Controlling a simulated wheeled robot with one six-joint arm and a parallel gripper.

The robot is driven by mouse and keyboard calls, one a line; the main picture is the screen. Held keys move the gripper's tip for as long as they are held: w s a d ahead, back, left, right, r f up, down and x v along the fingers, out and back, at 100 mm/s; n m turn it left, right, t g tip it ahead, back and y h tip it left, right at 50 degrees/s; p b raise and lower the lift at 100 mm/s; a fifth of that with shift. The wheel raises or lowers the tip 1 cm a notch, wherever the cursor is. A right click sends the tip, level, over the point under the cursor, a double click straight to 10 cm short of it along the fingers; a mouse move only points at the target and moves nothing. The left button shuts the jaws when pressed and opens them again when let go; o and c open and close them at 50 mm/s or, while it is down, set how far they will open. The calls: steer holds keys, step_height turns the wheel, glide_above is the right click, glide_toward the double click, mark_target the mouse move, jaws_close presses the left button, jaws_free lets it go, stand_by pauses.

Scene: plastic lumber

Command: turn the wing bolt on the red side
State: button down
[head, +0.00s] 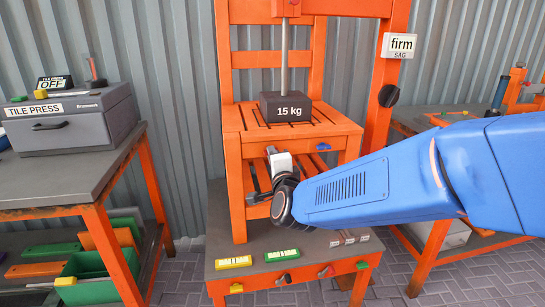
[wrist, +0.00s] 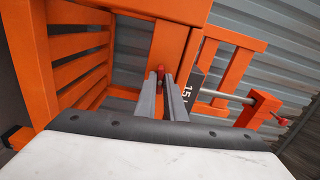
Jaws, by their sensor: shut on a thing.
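An orange slatted chair (head: 290,128) stands on a low bench, with a 15 kg weight (head: 287,107) on its seat. A blue wing bolt (head: 323,146) is on the chair's front rail, right of centre. In the wrist view, the small red wing bolt (wrist: 160,71) shows at the tips of my gripper (wrist: 166,78), against an orange part of the chair. My gripper is shut on this red wing bolt. In the head view my gripper (head: 258,186) is at the chair's front left; its wrist and fingers hide the red wing bolt there.
A "firm SAG" sign (head: 401,46) and a black knob (head: 388,95) are on the orange frame at right. Yellow (head: 233,262) and green (head: 282,255) blocks lie on the bench front. A tile press (head: 72,118) stands on the left table.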

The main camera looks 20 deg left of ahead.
steer(key=shift+f+m, duration=0.1)
steer(key=shift+m, duration=0.4)
steer(key=c, duration=1.9)
jaws_free()
steer(key=shift+o, duration=0.2)
steer(key=v, duration=1.7)
steer(key=shift+s, duration=0.25)
